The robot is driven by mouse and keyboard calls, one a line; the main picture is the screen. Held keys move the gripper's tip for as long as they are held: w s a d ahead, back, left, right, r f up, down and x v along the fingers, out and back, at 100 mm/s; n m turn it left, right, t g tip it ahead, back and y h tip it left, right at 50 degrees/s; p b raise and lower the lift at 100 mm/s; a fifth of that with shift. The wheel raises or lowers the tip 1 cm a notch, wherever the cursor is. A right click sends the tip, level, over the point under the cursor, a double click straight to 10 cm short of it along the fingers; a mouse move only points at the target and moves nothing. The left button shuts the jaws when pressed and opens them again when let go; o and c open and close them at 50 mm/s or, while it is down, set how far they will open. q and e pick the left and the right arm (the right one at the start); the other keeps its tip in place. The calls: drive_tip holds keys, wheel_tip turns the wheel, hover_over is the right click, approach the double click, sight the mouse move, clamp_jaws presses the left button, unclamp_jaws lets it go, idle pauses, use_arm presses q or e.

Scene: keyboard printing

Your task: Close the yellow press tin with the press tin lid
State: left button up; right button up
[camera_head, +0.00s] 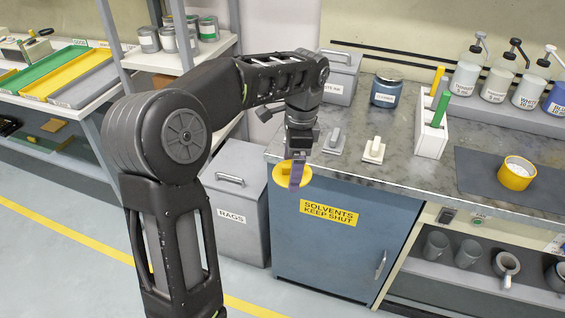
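The yellow press tin (516,178) stands open on a dark mat on the counter at the right, with white contents showing. The press tin lid (306,176) is a round yellow disc with a raised grip. My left gripper (295,176) points down and is shut on the lid's grip, holding it in the air by the counter's front left corner. The lid is well to the left of the tin. The fingers hide part of the lid. My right gripper is not in view.
A white holder (431,130) with green and yellow sticks stands between lid and tin. Pump bottles (497,80) and a blue-labelled jar (386,92) stand behind. The dark mat (478,172) has free room around the tin.

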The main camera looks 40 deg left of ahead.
use_arm(q)
drive_tip(key=w+d+f+n, duration=0.2)
drive_tip(key=d+f+n, duration=0.2)
drive_tip(key=d, duration=0.4)
drive_tip(key=w+d+f+n+h, duration=0.1)
drive_tip(key=w+d+f+n, duration=0.1)
drive_tip(key=d+f+n, duration=0.3)
drive_tip(key=d, duration=0.2)
drive_tip(key=shift+d+n+g, duration=0.3)
drive_tip(key=shift+d, duration=0.05)
